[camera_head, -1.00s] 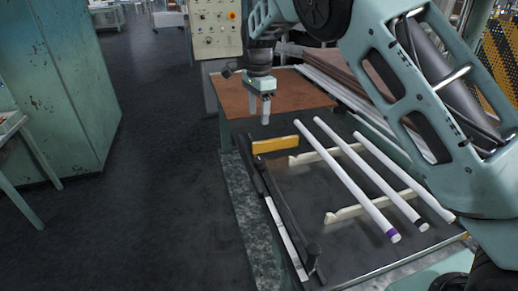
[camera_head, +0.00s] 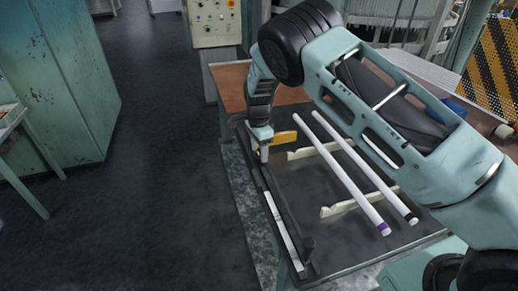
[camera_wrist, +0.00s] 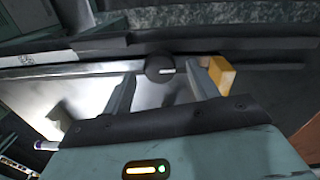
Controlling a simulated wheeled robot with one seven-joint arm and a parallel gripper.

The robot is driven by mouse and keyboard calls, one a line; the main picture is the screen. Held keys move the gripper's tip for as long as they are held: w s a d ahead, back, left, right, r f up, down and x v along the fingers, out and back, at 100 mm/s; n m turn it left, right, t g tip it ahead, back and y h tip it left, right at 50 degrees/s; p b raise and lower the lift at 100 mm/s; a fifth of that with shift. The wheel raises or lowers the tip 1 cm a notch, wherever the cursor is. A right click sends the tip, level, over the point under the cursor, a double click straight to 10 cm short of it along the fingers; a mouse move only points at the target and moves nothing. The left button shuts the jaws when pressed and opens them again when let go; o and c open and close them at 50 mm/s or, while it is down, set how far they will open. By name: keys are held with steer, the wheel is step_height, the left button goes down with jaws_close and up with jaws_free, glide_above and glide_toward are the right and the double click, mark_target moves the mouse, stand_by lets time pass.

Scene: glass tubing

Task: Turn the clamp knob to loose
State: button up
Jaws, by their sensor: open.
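The clamp knob (camera_wrist: 158,69) is round and black with a short white mark, lying roughly horizontal in the wrist view. It sits by the black rail (camera_wrist: 95,46). My gripper (camera_wrist: 163,72) is open, with one finger on each side of the knob in that view; I cannot tell whether the fingers touch it. In the head view my gripper (camera_head: 264,154) is low over the rail's far part, beside the yellow block (camera_head: 284,137), and the knob is hidden there. The yellow block also shows just right of the right finger in the wrist view (camera_wrist: 222,75).
White tubes (camera_head: 345,170) with dark or purple end bands rest on cream supports (camera_head: 340,208) to the right. A black upright piece (camera_head: 308,245) stands at the rail's near end. My arm hides part of the bench's right side. Open floor (camera_head: 160,180) lies left.

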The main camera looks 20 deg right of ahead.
steer(key=shift+f, duration=0.75)
steer(key=c, duration=1)
